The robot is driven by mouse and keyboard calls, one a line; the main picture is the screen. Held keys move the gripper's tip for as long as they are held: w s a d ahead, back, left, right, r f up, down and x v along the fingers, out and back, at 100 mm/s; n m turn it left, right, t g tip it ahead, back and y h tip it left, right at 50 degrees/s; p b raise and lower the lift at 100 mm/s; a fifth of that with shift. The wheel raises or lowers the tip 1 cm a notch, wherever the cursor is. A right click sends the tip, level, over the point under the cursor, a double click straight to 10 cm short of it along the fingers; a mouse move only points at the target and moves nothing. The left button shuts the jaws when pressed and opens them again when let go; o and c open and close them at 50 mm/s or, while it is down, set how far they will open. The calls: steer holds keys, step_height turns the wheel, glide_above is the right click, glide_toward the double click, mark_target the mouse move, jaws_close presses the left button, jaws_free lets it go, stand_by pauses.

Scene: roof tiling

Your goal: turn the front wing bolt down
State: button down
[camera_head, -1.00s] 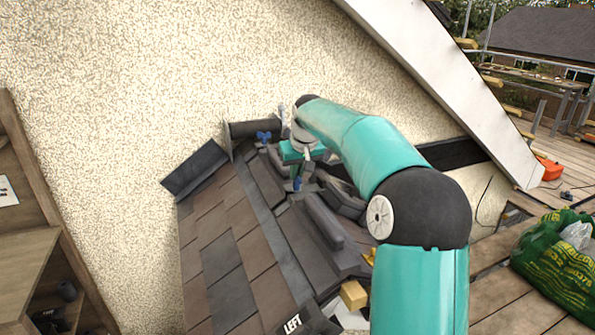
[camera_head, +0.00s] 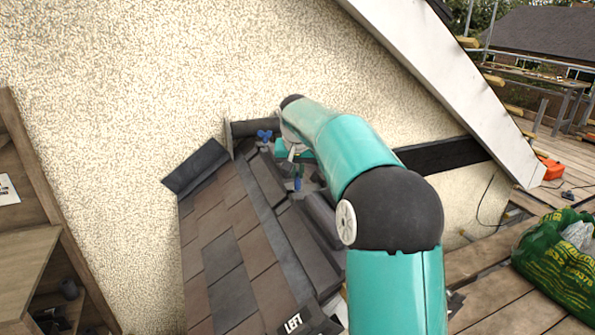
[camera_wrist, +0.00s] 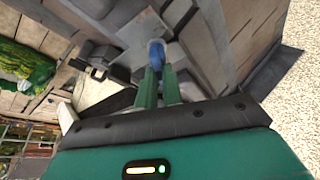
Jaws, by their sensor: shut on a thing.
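The front wing bolt, blue, shows in the head view (camera_head: 297,184) on the dark roof piece at the top of the small tiled roof. In the wrist view its blue wing (camera_wrist: 157,53) sits between the tips of my two green fingers. My gripper (camera_wrist: 158,70) is shut on it; the fingers cover its lower part. In the head view my gripper (camera_head: 298,172) is partly hidden by my arm. A second blue wing bolt (camera_head: 264,136) stands farther back, clear of the gripper.
Brown and grey tiles (camera_head: 224,228) slope to the left of the bolt. A pebbled wall (camera_head: 120,110) rises behind, with a white sloping board (camera_head: 450,90) at upper right. A green bag (camera_head: 555,255) lies on the planks at right.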

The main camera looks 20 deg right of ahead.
steer(key=shift+r, duration=0.25)
steer(key=c, duration=1.6)
jaws_free()
steer(key=shift+s+r, duration=0.1)
steer(key=shift+o, duration=0.3)
steer(key=shift+f, duration=0.2)
steer(key=v, duration=1.3)
steer(key=shift+r, duration=0.25)
steer(key=shift+s+a, duration=0.1)
